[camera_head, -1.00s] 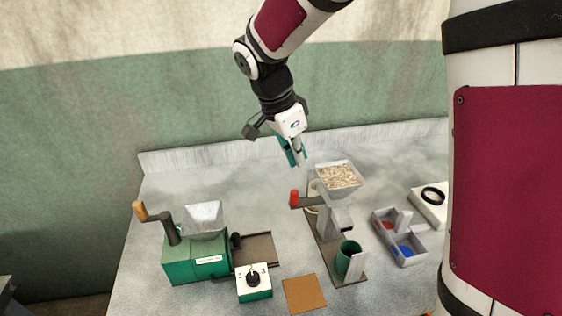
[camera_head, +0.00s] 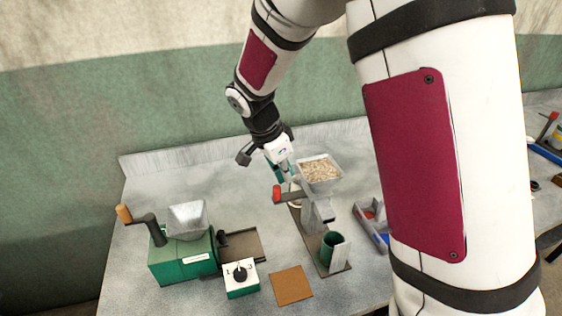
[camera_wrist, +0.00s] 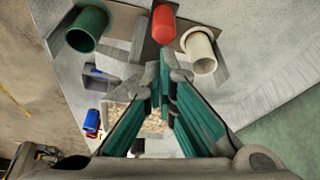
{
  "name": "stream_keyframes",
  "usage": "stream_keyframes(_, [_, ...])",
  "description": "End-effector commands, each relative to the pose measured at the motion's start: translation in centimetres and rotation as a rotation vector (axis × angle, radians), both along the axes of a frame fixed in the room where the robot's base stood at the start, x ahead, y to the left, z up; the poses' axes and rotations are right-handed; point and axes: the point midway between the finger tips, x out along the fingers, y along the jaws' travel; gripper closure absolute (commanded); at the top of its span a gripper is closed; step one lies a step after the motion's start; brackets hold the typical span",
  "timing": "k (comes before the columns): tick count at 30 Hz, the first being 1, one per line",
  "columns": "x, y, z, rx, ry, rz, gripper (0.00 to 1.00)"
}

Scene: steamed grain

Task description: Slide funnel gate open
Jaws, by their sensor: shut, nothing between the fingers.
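The funnel (camera_head: 330,182) is a grey hopper full of pale grain on a stand at the middle of the table. A flat gate with a red handle (camera_head: 278,194) sticks out to the left below the hopper. My gripper (camera_head: 286,178) is shut and empty, just behind the red handle and left of the hopper. In the wrist view the red handle (camera_wrist: 163,24) lies beyond my fingertips (camera_wrist: 164,72), seemingly apart from them. Grain (camera_wrist: 153,122) shows between my fingers there. Whether the gate covers the funnel outlet cannot be seen.
A green cup (camera_head: 332,250) stands in front of the funnel stand. A cream cup (camera_wrist: 201,50) shows near the handle. A green hand-cranked mill (camera_head: 182,262), a dial box (camera_head: 240,279) and a brown mat (camera_head: 291,286) are at the front left. A divided tray (camera_head: 372,226) is at the right.

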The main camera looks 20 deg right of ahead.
Motion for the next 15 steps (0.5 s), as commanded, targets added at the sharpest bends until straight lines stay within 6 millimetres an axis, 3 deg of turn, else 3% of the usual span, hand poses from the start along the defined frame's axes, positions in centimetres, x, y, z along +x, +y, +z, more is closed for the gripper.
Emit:
stream_keyframes(6, [0.2, -0.7, -1.9, -0.001, 0.000, 0.000, 1.00])
stream_keyframes(15, [0.2, -0.8, -2.2, 0.000, -0.001, 0.000, 1.00])
